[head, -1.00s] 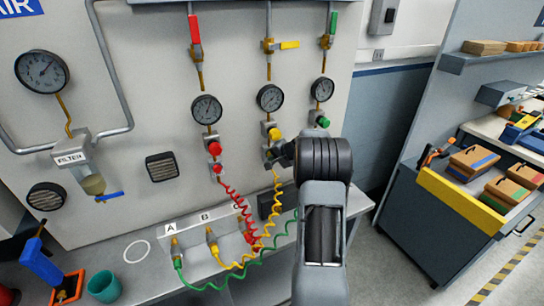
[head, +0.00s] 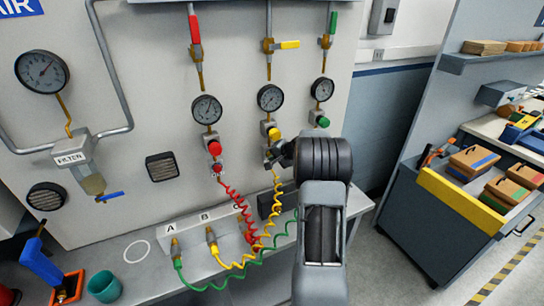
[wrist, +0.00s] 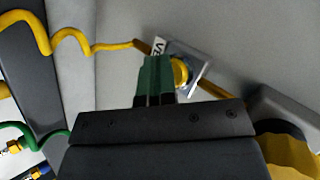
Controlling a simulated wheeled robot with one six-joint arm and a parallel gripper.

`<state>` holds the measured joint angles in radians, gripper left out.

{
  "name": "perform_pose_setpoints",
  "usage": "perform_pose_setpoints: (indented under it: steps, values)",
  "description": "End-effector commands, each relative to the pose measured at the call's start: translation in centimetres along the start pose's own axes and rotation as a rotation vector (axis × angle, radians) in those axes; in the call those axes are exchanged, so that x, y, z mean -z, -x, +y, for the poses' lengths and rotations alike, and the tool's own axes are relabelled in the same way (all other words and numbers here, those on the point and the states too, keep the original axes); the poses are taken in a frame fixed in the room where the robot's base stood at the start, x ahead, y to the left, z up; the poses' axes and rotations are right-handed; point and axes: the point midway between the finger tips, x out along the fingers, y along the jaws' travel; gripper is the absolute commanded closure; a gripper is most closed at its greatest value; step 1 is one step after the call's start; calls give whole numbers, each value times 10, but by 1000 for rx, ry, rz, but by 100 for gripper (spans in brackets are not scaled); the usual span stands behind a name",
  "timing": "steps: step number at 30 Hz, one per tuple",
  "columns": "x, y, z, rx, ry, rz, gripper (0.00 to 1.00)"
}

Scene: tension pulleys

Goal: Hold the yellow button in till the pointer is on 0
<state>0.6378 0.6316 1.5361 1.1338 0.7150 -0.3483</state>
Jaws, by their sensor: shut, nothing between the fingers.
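The yellow button (wrist: 181,72) shows in the wrist view on a small plate with a partly hidden label reading "VE". My gripper (wrist: 156,70) has its green fingers shut with nothing between them. The fingertips overlap the left part of the button in this view; I cannot tell whether they touch it. In the head view my gripper (head: 270,160) is at the panel just below the yellow knob (head: 274,134) and hides the button. The gauge (head: 270,98) above the yellow knob has a dark pointer, too small to read exactly.
A red knob (head: 214,148) with its gauge (head: 207,109) is left of my gripper, and a green knob (head: 323,122) is to the right. The coiled yellow hose (head: 277,190) hangs just below my gripper. A bench (head: 150,282) runs along the panel's foot.

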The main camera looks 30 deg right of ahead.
Motion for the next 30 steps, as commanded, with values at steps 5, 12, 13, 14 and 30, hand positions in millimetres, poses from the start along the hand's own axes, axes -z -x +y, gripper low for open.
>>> perform_pose_setpoints:
  steps: [5, 12, 13, 14, 30]
  values:
    - [0, 0, -1, 1, 1, 1, 100]
    - [-2, 2, 2, 1, 1, 2, 100]
    - [-2, 3, 3, 1, 1, 2, 100]
    - [-3, 3, 4, 1, 1, 2, 100]
    - [-10, 13, 10, 0, 0, 0, 100]
